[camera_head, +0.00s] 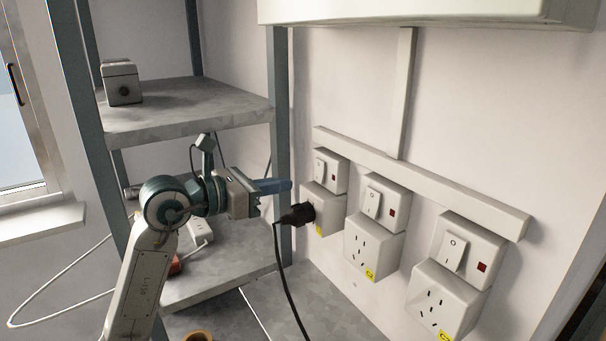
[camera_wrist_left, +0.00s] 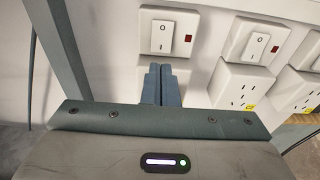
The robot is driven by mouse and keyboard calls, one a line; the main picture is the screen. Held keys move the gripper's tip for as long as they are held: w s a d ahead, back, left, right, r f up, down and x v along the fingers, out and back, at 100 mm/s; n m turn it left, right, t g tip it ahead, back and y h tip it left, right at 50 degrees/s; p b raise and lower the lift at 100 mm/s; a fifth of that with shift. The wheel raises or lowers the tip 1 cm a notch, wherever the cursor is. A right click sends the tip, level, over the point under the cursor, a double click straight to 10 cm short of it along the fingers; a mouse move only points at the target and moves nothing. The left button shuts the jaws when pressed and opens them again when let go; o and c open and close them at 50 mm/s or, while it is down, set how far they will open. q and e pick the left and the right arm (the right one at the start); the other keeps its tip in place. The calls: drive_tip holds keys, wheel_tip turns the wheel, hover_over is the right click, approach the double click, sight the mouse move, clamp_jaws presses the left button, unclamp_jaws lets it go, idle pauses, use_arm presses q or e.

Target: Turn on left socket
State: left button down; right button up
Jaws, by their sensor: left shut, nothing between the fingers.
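The left socket (camera_head: 321,208) is on the wall at the left of a row of three, with a black plug (camera_head: 298,215) in it. Its switch box (camera_head: 330,171) above has a white rocker switch and a red indicator. In the left wrist view the left switch (camera_wrist_left: 162,37) shows O at the top and I below. My left gripper (camera_head: 288,185) is shut and empty, left of the left switch box in the head view. In the wrist view its fingertips (camera_wrist_left: 161,70) lie just below the switch; contact cannot be told. My right gripper is not in view.
The middle socket (camera_head: 372,244) and right socket (camera_head: 446,299) have their own switches above. A black cable (camera_head: 287,285) hangs from the plug. A metal shelf (camera_head: 190,110) with a small box (camera_head: 121,82) stands at left. A horizontal trunking rail (camera_head: 420,180) runs above the switches.

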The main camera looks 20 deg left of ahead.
sight(316, 179)
use_arm(q)
drive_tip(key=p+x, duration=0.2)
drive_tip(key=x, duration=0.2)
drive_tip(key=shift+w+d+r, duration=0.1)
drive_tip(key=shift+w+d, duration=0.15)
drive_tip(key=shift+d, duration=0.1)
drive_tip(key=shift+w+d+f+p, duration=0.2)
drive_tip(key=shift+w+d+p, duration=0.15)
drive_tip(key=shift+w+p, duration=0.05)
